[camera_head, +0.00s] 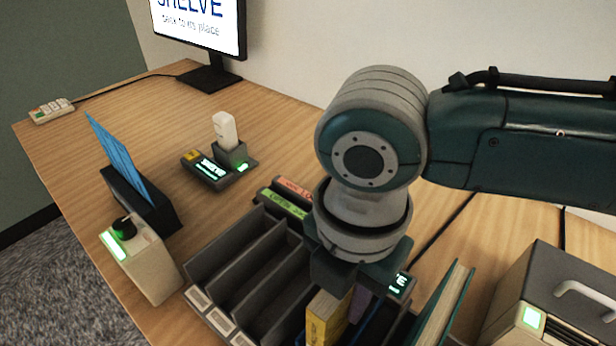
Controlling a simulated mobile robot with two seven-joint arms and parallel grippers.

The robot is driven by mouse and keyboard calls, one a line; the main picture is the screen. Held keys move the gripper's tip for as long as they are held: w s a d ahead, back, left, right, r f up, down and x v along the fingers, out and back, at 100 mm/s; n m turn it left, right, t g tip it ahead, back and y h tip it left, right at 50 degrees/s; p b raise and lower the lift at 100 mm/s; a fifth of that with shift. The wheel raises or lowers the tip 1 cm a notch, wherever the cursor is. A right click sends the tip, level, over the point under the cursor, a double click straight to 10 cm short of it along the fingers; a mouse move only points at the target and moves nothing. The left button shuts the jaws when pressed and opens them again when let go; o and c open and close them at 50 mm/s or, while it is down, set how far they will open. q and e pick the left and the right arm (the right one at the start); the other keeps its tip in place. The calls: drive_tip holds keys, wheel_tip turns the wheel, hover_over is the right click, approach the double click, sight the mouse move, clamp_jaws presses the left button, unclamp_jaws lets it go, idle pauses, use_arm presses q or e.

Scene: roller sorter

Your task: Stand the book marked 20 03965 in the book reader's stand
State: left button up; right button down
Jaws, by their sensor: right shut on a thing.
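My right gripper (352,284) comes down from the right over the dark slotted rack, shut on a book. A yellow book (326,318) and a purple book (358,304) show just under it; which one is held is hard to tell. No number 20 03965 can be read on any book. A dark stand (158,212) at the left holds a thin blue item (122,162) leaning in it. A small dark device (219,172) with a white handset (225,130) and a green lit display stands behind the rack. My left gripper is out of view.
The rack (240,262) has several empty slots at its left. A green book (445,305) stands tilted right of the gripper. A beige box with a knob (138,256) stands at the front left, a grey case (545,300) at the right. A monitor (203,28) reads SHELVE.

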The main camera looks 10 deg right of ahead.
drive_tip(key=shift+f, duration=0.25)
drive_tip(key=c, duration=0.6)
unclamp_jaws()
wheel_tip(320, 180, up, 10)
drive_tip(key=shift+p, duration=0.8)
